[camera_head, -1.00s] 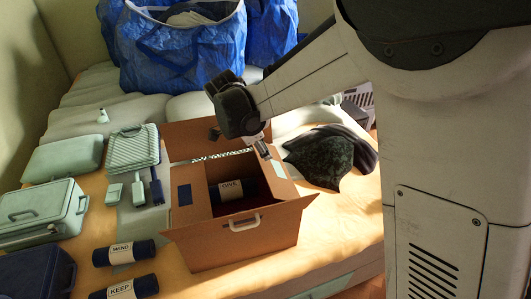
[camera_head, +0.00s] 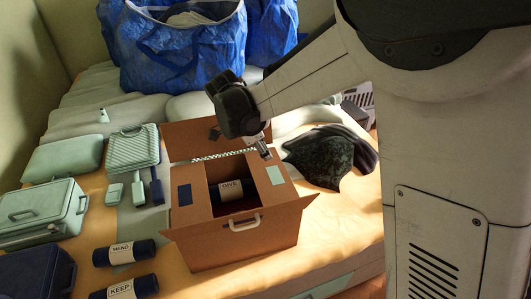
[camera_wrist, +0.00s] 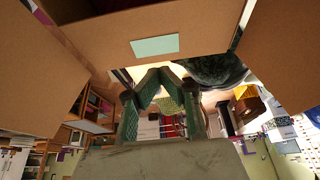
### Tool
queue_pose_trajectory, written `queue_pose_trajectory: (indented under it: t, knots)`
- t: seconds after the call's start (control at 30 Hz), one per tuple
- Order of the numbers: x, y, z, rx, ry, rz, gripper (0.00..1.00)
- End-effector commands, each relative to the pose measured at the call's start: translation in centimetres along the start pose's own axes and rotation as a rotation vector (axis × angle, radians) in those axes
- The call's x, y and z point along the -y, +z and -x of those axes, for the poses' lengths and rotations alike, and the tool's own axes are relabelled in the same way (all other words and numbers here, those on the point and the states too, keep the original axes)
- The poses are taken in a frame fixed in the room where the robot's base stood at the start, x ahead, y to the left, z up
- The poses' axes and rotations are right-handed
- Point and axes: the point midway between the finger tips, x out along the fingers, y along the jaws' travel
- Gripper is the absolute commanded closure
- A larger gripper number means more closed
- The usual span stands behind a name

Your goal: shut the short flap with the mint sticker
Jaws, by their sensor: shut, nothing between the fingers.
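An open cardboard box (camera_head: 215,245) stands on the bed. Its short right flap bears the mint sticker (camera_head: 275,175) and lies inward over the right part of the opening, looking near level; I cannot tell if it is fully flat. The mint sticker also shows in the wrist view (camera_wrist: 155,45). The short left flap with a navy sticker (camera_head: 185,195) also lies inward. My gripper (camera_head: 264,152) is shut and empty, just above the far right corner by the mint flap. In the wrist view its fingertips (camera_wrist: 160,72) meet below the sticker, apart from it.
A navy roll labelled GIVE (camera_head: 231,190) lies inside the box. Dark cloth (camera_head: 322,158) lies to the right. Cases and labelled rolls (camera_head: 124,253) lie left.

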Motion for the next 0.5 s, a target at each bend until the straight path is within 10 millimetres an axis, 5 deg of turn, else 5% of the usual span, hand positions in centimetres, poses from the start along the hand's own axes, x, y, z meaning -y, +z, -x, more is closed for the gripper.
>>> queue_pose_trajectory:
  t: [0.5]
  knots:
    - [0.0, -1.4, -0.5, 0.0, 0.0, -0.002, 1.0]
